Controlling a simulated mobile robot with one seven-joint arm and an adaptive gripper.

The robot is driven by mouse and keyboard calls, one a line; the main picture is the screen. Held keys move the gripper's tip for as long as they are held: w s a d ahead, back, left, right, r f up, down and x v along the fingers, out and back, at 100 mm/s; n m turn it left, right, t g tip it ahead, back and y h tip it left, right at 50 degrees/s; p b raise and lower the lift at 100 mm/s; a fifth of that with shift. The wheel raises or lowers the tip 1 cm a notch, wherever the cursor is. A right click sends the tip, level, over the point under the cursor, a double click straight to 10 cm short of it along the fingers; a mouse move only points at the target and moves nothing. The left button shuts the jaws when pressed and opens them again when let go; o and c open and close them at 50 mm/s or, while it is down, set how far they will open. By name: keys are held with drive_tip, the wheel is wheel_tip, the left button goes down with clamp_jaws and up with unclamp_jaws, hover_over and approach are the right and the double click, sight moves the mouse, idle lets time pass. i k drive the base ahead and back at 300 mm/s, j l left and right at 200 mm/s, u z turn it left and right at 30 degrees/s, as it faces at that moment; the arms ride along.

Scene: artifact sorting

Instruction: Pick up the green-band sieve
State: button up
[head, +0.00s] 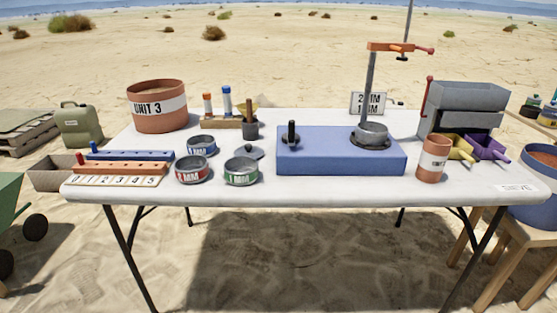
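The green-band sieve (241,172) is a short, round grey metal sieve with a green band and white lettering. It sits upright near the front edge of the white table (330,193), left of the blue box. The red-band sieve (191,170) stands to its left, and the blue-band sieve (202,146) stands behind it to the left. A small grey lid with a knob (250,152) lies just behind the green-band sieve. My gripper is not in view.
A blue box (340,166) with a post and clamp (385,48) stands right of the sieves. An orange bucket (157,108), a mortar-like cup (250,130) and coloured racks (125,167) stand left and behind. Bare tabletop lies before the green-band sieve.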

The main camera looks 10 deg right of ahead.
sight(242, 171)
drive_tip(key=i+j+z, duration=0.1)
drive_tip(key=i+j, duration=0.45)
drive_tip(key=i+z, duration=0.15)
drive_tip(key=z, duration=1.3)
